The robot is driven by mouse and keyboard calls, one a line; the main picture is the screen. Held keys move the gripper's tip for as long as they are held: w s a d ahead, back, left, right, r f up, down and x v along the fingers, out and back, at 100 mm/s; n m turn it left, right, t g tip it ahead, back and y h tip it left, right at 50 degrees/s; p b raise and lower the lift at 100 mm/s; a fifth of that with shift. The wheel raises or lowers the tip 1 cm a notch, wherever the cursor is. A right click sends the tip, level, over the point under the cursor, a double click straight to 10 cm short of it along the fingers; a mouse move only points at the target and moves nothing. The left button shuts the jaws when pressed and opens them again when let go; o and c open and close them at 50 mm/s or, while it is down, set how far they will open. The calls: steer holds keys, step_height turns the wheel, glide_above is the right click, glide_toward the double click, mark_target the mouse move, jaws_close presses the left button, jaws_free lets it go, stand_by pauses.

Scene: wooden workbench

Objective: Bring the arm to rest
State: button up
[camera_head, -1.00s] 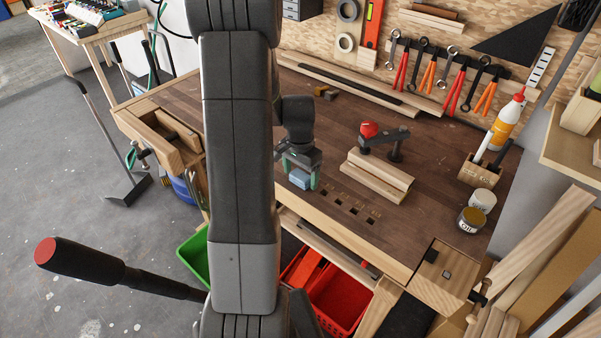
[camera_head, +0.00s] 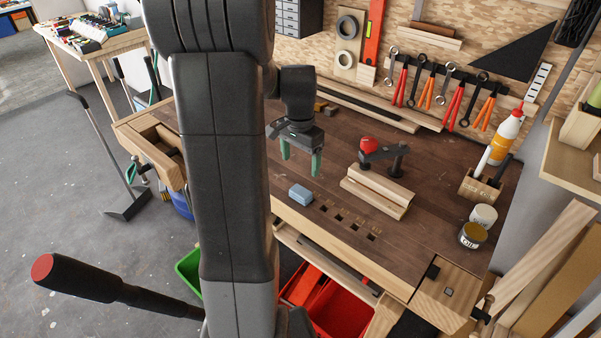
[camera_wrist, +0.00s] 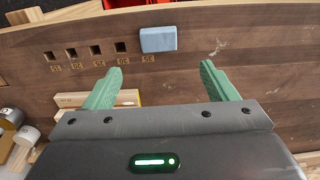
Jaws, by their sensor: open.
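My gripper (camera_head: 301,164) is open and empty, with its two green fingers apart, above the workbench (camera_head: 330,255). It hangs behind and above a small light blue block (camera_head: 301,194), which lies on the bench top near the front edge, left of a row of square holes. In the wrist view, my gripper (camera_wrist: 163,88) shows with fingers spread, and the blue block (camera_wrist: 158,39) lies beyond the fingertips, apart from them. My arm covers part of the left side of the bench in the head view.
A wooden block (camera_head: 377,190) under a red-knobbed clamp (camera_head: 369,147) stands right of my gripper. A glue bottle (camera_head: 506,136) and tins (camera_head: 472,235) stand at the right. Tools hang on the back board. Red (camera_head: 345,305) and green bins sit below.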

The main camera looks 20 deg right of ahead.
mark_target(301, 190)
steer(key=shift+r, duration=0.55)
step_height(301, 190, down, 12)
steer(key=shift+w+d+r, duration=0.1)
steer(key=shift+w+r, duration=0.15)
steer(key=shift+r, duration=0.8)
